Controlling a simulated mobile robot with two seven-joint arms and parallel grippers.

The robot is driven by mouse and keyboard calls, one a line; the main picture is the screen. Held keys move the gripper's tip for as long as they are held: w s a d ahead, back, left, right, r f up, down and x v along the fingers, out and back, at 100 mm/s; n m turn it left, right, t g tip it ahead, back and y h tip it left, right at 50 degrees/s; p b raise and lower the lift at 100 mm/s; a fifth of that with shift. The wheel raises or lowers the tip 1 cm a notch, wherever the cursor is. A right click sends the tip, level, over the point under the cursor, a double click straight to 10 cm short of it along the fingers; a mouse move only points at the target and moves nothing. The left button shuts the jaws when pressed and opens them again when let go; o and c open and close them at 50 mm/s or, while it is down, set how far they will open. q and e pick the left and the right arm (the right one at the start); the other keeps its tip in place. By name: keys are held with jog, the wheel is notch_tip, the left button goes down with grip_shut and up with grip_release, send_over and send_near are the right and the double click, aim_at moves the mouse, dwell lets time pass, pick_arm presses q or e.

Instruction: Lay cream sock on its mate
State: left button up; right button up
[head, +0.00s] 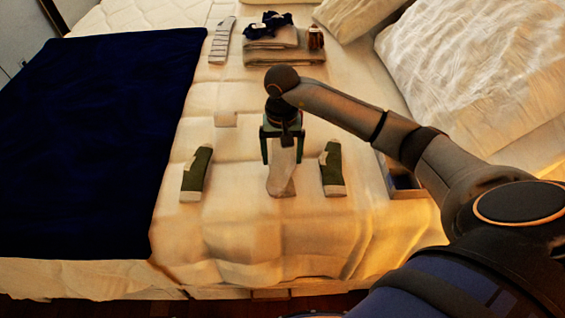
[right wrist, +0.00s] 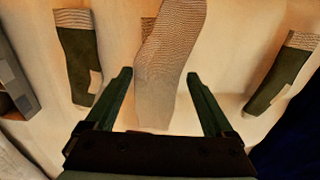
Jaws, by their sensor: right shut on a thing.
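A cream sock (head: 282,178) is between the fingers of my right gripper (head: 282,160), over the front middle of the bed. In the right wrist view the cream sock (right wrist: 170,75) runs up from between the two fingers of the gripper (right wrist: 158,105), with its ribbed part away from me. A second ribbed edge (right wrist: 147,27) shows just beside and behind it, mostly hidden; it looks like the mate beneath. I cannot tell whether the two touch. My left gripper is out of view.
Green socks with pale cuffs lie left (head: 196,174) and right (head: 332,169) of the gripper. A striped grey item (head: 222,40), folded towels (head: 285,55), a navy bundle (head: 268,22) and a brown jar (head: 316,38) lie farther back. A box (head: 405,182) sits at right, partly behind my arm.

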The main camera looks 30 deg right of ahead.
aim_at(282, 158)
jog(key=shift+w+d+f, duration=0.1)
jog(key=shift+d+f, duration=0.1)
jog(key=shift+f, duration=0.25)
notch_tip(282, 158, down, 2)
jog(key=shift+a+f, duration=0.1)
jog(key=shift+f, duration=0.25)
jog(key=shift+f, duration=0.1)
jog(key=shift+f+b, duration=0.15)
jog(key=shift+b, duration=0.2)
jog(key=o, duration=1)
jog(key=shift+o, duration=0.2)
notch_tip(282, 158, up, 12)
jog(key=shift+r+p, duration=0.25)
jog(key=shift+p, duration=0.4)
